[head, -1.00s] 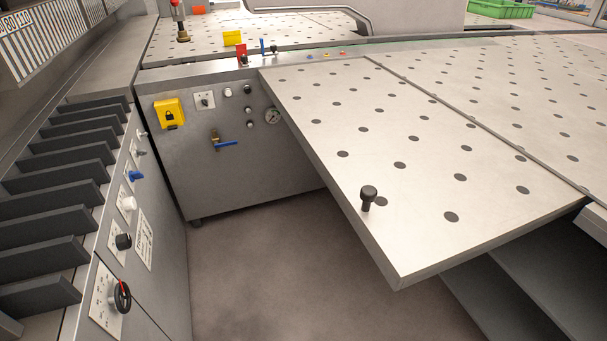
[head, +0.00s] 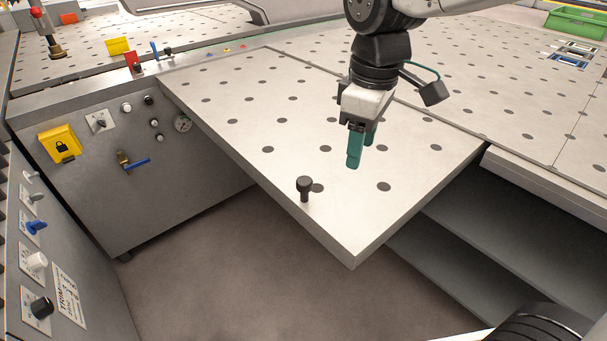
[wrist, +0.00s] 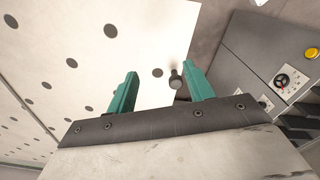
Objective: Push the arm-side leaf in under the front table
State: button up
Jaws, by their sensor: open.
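The leaf (head: 300,135) is a pale flat panel with dark round holes, jutting out from the front table (head: 480,75) over the floor. A black knob (head: 304,187) stands upright near its outer left edge. My gripper (head: 361,150), with green fingers, points down above the leaf, to the right of the knob and apart from it. In the wrist view my gripper (wrist: 160,88) is open and empty. The knob (wrist: 175,80) shows beyond the fingertips, close to the right finger in the picture, with the leaf (wrist: 110,60) behind.
Dark shelves (head: 480,240) lie under the table at right. Bare floor (head: 230,270) is clear below the leaf. A green crate (head: 577,22) sits far right.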

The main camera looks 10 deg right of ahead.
aim_at(305, 180)
jog(key=w+a+f+n, duration=0.1)
jog(key=a, duration=0.2)
jog(key=w+a+f+n, duration=0.1)
jog(key=w+a+n, duration=0.1)
jog(key=w+a+f+n, duration=0.1)
jog(key=a, duration=0.2)
jog(key=shift+w+a+n, duration=0.15)
jog(key=shift+a+n, duration=0.2)
jog(key=shift+n, duration=0.05)
jog(key=shift+a+f, duration=0.1)
jog(key=shift+f, duration=0.15)
notch_tip(305, 180, down, 7)
jog(key=shift+f, duration=0.1)
jog(key=shift+c, duration=0.3)
jog(key=shift+w, duration=0.1)
grip_shut()
